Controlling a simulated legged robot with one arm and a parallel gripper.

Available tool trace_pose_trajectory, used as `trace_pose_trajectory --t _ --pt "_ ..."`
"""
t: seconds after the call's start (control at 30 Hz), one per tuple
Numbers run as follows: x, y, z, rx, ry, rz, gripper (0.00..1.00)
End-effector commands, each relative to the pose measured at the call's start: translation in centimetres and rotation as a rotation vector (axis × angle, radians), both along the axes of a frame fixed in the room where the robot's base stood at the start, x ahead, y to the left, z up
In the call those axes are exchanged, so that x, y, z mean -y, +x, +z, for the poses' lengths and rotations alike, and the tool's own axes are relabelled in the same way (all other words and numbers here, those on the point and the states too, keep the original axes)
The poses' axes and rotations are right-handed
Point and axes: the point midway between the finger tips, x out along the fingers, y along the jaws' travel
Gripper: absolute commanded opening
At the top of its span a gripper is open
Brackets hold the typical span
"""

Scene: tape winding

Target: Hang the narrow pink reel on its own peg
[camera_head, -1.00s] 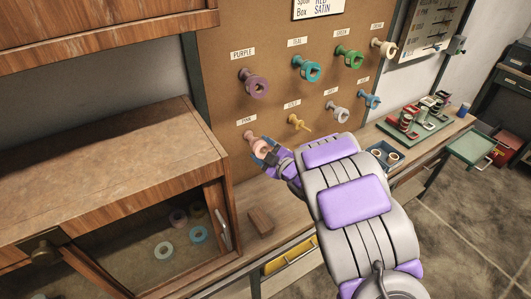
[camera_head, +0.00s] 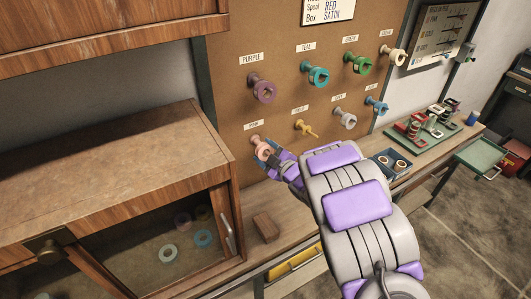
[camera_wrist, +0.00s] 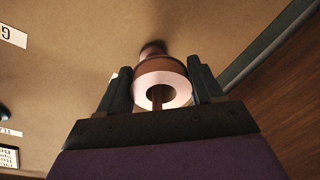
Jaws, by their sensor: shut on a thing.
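The pink reel (camera_head: 263,150) is at the peg under the PINK label (camera_head: 253,126), low on the left of the pegboard. In the wrist view the reel (camera_wrist: 160,74) faces me as a pale ring, and a rod (camera_wrist: 157,97) shows inside its hole. The pink peg's base (camera_wrist: 152,49) meets the board right behind the reel, so the reel appears to be around the peg. How far along it sits is hard to tell. My gripper (camera_head: 271,158) is shut on the reel, with a dark finger on each side (camera_wrist: 160,88).
Purple (camera_head: 263,89), teal (camera_head: 316,74) and green (camera_head: 358,63) reels hang above and to the right. A wooden cabinet (camera_head: 110,180) stands close on the left. A small wooden block (camera_head: 266,226) lies on the bench below.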

Motion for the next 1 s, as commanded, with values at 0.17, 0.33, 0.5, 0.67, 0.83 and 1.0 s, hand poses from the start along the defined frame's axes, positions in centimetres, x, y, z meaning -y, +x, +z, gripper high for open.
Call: trace_pose_trajectory --t 0.17,0.33,0.5,0.67,0.83,1.0 --pt "0.0 0.0 0.0 0.000 0.000 0.000 0.73" --pt "0.0 0.0 0.0 0.000 0.000 0.000 0.90" --pt "0.0 0.0 0.0 0.000 0.000 0.000 0.95" --pt "0.1 -0.1 0.0 0.000 0.000 0.000 0.95" --pt "1.0 -1.0 0.2 -0.001 -0.001 -0.001 0.95" --pt "3.0 -3.3 0.6 -0.002 -0.003 -0.003 0.95"
